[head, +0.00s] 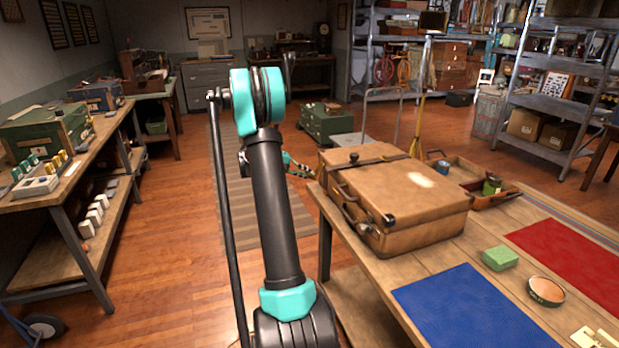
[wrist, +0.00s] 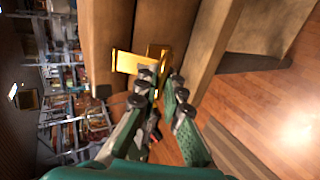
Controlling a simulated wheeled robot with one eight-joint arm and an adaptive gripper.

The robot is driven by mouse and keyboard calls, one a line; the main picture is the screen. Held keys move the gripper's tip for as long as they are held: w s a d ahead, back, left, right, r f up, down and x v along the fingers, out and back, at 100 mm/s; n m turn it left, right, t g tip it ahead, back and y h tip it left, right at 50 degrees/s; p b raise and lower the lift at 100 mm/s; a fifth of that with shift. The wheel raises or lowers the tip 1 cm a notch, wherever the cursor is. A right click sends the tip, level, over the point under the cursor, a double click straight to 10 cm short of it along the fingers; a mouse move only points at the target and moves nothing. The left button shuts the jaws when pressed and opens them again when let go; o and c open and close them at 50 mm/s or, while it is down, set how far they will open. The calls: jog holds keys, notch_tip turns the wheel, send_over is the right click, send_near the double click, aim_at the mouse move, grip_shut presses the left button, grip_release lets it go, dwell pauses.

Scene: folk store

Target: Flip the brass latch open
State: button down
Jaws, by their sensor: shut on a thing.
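A tan leather suitcase (head: 415,205) lies closed on the wooden workbench, with a dark strap across its lid. The brass latch (wrist: 127,62) shows there as a bright gold plate at the seam. My gripper (wrist: 162,80) is at the latch, its fingertips shut on the latch's edge, which they partly cover. I cannot tell the latch flap's exact angle. In the head view my gripper (head: 297,166) shows only in part behind my arm, beside the suitcase's far left side.
The workbench (head: 380,277) also holds a blue mat (head: 465,305), a red mat (head: 575,260), a green block (head: 500,258), a round dish (head: 546,291) and an open tray (head: 492,197) behind the suitcase. Open floor (head: 165,265) lies left of the bench.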

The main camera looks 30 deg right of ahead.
jog(key=shift+r+t+y, duration=0.35)
jog(key=shift+r+y, duration=0.55)
jog(key=shift+y, duration=0.55)
jog(key=shift+r+t+y, duration=0.3)
jog(key=shift+r+y, duration=0.65)
jog(key=shift+y, duration=0.55)
jog(key=shift+r+t+y, duration=0.35)
jog(key=shift+r+y, duration=0.55)
jog(key=shift+y, duration=0.55)
jog(key=c, duration=1.6)
grip_release()
jog(key=shift+c, duration=0.2)
jog(key=v, duration=1.2)
